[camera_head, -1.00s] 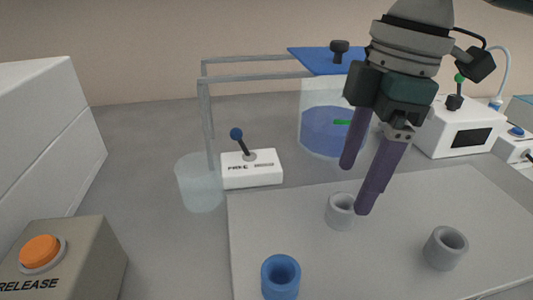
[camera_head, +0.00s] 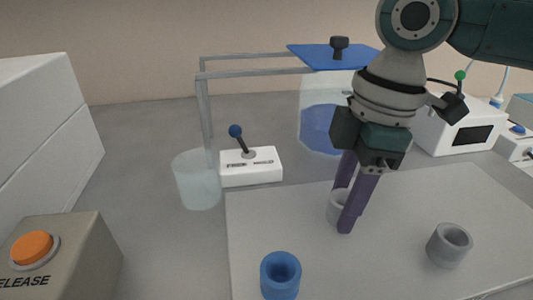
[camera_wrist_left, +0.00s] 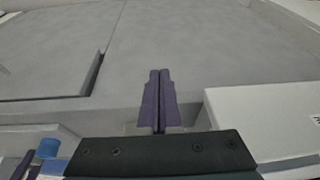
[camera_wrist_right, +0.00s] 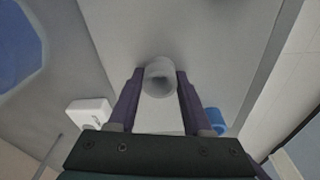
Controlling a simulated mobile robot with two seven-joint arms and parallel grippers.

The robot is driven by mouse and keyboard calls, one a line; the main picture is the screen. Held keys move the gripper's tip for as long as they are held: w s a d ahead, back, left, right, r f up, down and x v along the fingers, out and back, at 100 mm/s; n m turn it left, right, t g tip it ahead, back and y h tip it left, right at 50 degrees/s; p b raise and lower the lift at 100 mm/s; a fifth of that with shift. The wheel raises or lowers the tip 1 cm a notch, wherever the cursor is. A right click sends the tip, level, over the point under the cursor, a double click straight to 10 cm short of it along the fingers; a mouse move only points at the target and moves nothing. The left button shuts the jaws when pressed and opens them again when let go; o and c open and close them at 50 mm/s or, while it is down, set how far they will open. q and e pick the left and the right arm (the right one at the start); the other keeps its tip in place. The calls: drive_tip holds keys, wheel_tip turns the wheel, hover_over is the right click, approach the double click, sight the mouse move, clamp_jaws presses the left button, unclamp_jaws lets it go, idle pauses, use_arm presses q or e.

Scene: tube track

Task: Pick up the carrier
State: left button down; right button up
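I cannot tell for sure which is the carrier. My right gripper (camera_head: 343,208) is lowered at the middle grey cylinder, partly hiding it. In the right wrist view its open fingers (camera_wrist_right: 159,73) stand on both sides of that cylinder (camera_wrist_right: 160,80), with no clear grip. My left gripper (camera_wrist_left: 159,73) is shut and empty, seen only in the left wrist view.
A clear cup (camera_head: 196,182) and a white box with a blue-knobbed lever (camera_head: 250,168) stand behind the mat's left side. A clear tank with blue contents (camera_head: 318,128) is behind. A box with an orange release button (camera_head: 32,247) is at front left.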

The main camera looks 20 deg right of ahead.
clamp_jaws()
drive_tip(key=shift+r, duration=0.15)
